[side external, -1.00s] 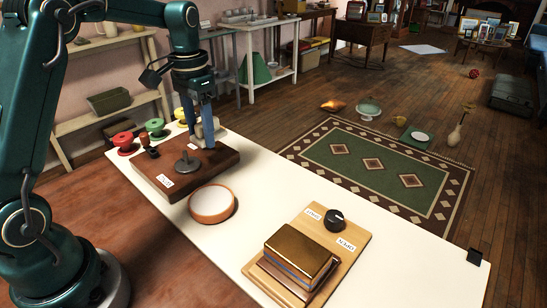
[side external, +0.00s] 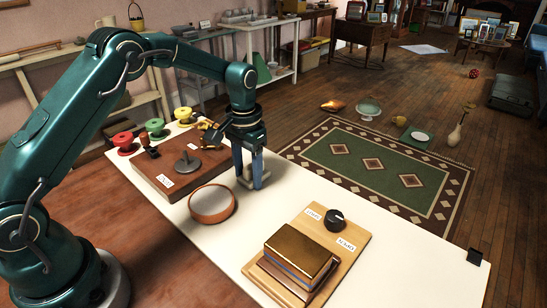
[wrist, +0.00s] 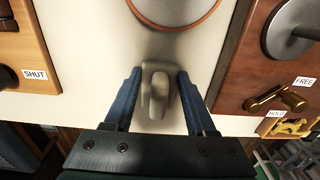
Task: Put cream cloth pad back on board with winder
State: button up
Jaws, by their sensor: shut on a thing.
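My gripper (side external: 252,184) is shut on a small cream, folded-looking pad (wrist: 158,88). In the side view it is low over the white table, between the dark board and the light wood board, beyond the orange-rimmed round dish (side external: 212,204). I cannot tell whether the pad touches the table. The dark brown board (side external: 160,184) carries a grey disc on a post (side external: 187,164). In the wrist view this board shows at the right, with a brass lever (wrist: 276,98) and FREE and HOLD labels.
The light wood board (side external: 350,235) bears a black knob (side external: 334,220), SHUT and OPEN labels and a brass-topped block (side external: 300,252). Red, green and yellow spools (side external: 155,127) stand at the table's far left.

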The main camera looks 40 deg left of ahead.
aim_at(248, 167)
jog(key=shift+f, duration=0.1)
jog(key=o, duration=1.3)
notch_tip(248, 167, up, 11)
jog(key=shift+r, duration=0.1)
jog(key=s+d+r+t, duration=0.2)
jog(key=s+r+t, duration=0.1)
jog(key=s+r, duration=0.55)
jog(key=s+f+t, duration=0.1)
jog(key=s, duration=0.3)
jog(key=s+d+f, duration=0.1)
jog(key=s+f, duration=0.1)
jog(key=s, duration=0.2)
jog(key=s+f+t, duration=0.1)
jog(key=s+f, duration=0.1)
jog(key=s, duration=0.2)
jog(key=shift+s+d+f+t, duration=0.15)
jog(key=shift+s+d+t, duration=0.1)
jog(key=shift+d+t, duration=0.05)
